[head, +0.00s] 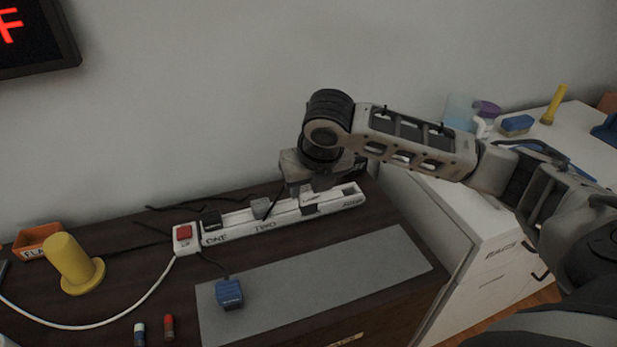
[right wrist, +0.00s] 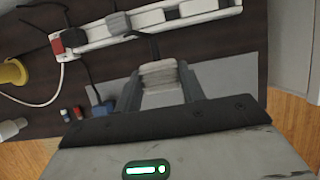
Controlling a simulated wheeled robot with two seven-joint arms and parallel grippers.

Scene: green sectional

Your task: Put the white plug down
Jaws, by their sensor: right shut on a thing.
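The white plug (right wrist: 160,85) is between the two fingers of my right gripper (right wrist: 158,80) in the right wrist view, with a dark cord running up from it. In the head view my right gripper (head: 308,188) points down beside the right half of the white power strip (head: 270,220). The head view does not clearly show the plug, so its height above the desk is hard to tell. The grey mat (head: 320,283) lies in front of the strip and shows under the plug in the right wrist view (right wrist: 225,75). My left gripper is not in view.
The strip has a red switch (head: 184,232), a black plug (head: 211,219) and a grey plug (head: 261,208). A blue plug (head: 229,294) lies on the mat's left end. A yellow peg (head: 72,265) and orange bin (head: 38,240) stand left. The mat's middle and right are clear.

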